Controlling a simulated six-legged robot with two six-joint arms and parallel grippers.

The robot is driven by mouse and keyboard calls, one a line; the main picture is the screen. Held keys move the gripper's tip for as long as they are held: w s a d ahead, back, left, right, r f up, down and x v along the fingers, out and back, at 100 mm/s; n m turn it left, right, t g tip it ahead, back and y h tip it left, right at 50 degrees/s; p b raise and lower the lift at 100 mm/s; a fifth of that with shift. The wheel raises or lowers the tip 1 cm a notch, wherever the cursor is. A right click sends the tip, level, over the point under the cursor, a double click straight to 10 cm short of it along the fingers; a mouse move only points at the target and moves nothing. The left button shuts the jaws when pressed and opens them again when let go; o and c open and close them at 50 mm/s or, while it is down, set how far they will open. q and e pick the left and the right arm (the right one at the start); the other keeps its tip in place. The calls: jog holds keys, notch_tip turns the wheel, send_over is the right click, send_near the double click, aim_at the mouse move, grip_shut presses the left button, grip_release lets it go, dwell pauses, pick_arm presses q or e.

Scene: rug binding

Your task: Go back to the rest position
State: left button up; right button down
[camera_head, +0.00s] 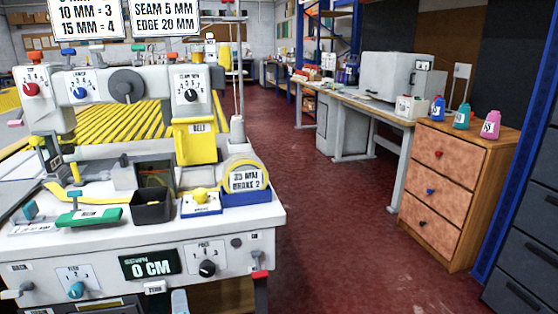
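Neither of my grippers shows in the head view. The white rug binding machine (235,226) fills the left half of the view. Its front panel has a dark display (149,264) reading "0 CM", a teal knob (76,290) and a black knob (207,268). On its bed are a green-handled part (90,216), an open black bin (152,208), a yellow knob on a white block (201,196) and a tape roll (245,176) marked "35 MM" in a blue holder. A yellow "BELT" cover (194,142) stands behind.
A wooden drawer cabinet (438,190) stands at the right, with blue (438,108), teal (461,117) and pink (490,125) bottles on top. A long workbench (350,97) carries a white box-shaped appliance (390,76). The red floor (320,230) between machine and cabinet is clear.

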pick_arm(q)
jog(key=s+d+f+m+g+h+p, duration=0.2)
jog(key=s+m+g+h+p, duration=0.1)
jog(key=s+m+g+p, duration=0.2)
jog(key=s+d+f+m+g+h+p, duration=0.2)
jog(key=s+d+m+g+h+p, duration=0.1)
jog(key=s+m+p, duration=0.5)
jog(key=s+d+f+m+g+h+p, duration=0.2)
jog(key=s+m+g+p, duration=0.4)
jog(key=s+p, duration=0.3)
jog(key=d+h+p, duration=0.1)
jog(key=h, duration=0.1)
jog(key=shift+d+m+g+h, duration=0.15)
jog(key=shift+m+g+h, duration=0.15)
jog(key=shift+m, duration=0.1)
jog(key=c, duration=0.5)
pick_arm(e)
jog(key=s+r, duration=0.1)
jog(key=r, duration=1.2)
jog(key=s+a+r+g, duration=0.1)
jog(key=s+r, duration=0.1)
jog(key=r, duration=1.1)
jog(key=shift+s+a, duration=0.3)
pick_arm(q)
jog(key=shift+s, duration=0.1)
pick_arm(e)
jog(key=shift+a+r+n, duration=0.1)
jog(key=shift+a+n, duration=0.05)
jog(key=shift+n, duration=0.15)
